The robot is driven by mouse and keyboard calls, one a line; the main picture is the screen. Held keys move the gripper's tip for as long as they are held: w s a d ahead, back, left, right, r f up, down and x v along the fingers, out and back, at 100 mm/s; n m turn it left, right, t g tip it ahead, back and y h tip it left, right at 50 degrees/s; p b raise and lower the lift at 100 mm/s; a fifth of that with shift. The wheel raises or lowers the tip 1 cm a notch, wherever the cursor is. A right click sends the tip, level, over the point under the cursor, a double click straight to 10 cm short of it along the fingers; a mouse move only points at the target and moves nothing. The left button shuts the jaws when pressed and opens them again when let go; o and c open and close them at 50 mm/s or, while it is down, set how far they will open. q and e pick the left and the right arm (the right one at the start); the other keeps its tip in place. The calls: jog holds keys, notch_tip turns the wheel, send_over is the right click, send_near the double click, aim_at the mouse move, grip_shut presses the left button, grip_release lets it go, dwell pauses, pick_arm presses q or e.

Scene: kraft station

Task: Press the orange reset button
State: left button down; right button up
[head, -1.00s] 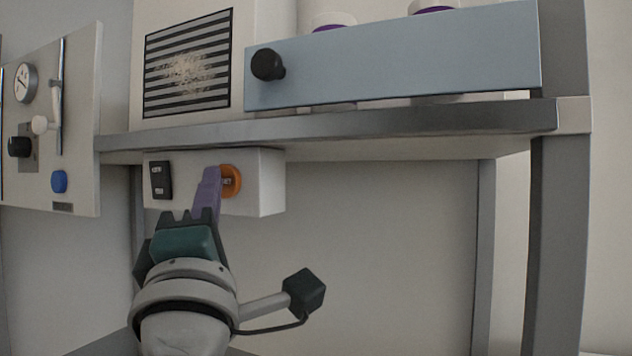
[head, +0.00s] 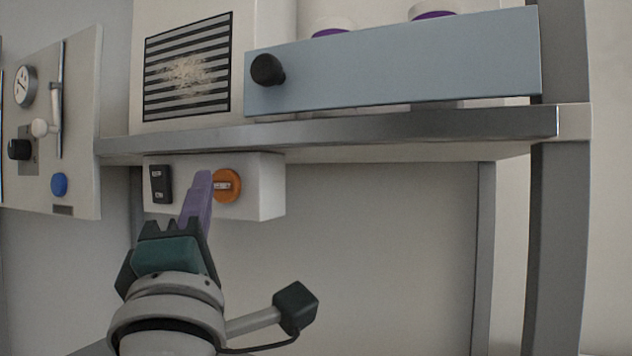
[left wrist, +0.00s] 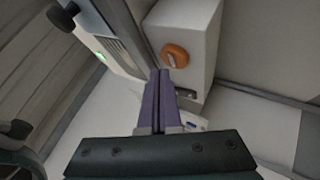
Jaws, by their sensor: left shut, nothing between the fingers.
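The orange reset button (head: 227,186) is round with a small pale label and sits on the front of a white box (head: 262,187) under the shelf. It also shows in the left wrist view (left wrist: 175,56), just beyond the fingertips. My left gripper (head: 203,175) has purple fingers shut together with nothing between them. In the head view its tips lie just left of the button, between it and a black switch. I see no clear contact with the button. My right gripper is not in view.
The black rocker switch (head: 161,184) is on the same box, left of the button. The metal shelf (head: 330,131) overhangs the box. A panel (head: 82,120) with a gauge, knobs and a blue button (head: 59,184) stands at left. Space below the shelf is open.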

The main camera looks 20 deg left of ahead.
pick_arm(q)
jog(key=s+p, duration=0.1)
jog(key=s, duration=0.4)
jog(key=shift+a, duration=0.2)
dwell(0.3)
dwell(0.6)
